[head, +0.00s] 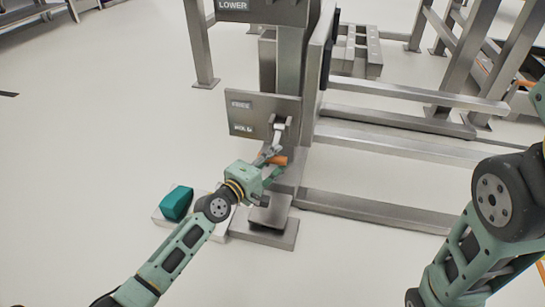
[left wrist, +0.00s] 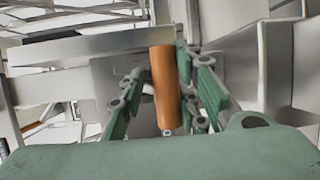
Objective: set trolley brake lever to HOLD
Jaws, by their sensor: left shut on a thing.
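The brake lever has an orange handle (head: 278,160), which sits low, below and to the right of the lower label. Its grey arm runs up to a pivot on the grey label plate (head: 262,106). The upper label seems to read FREE and the lower one HOLD. My left gripper (head: 273,157) is shut on the orange handle. In the left wrist view the handle (left wrist: 165,88) stands upright between the green fingers (left wrist: 160,95). The fingers partly hide the handle in the head view. My right arm shows at the right edge, but its gripper is out of view.
The steel trolley post (head: 290,60) rises behind the lever, with a plate marked LOWER (head: 262,9) at the top. Steel rails (head: 400,150) run right. A teal block (head: 176,203) rests on a pale base beside my left forearm. Open floor lies left.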

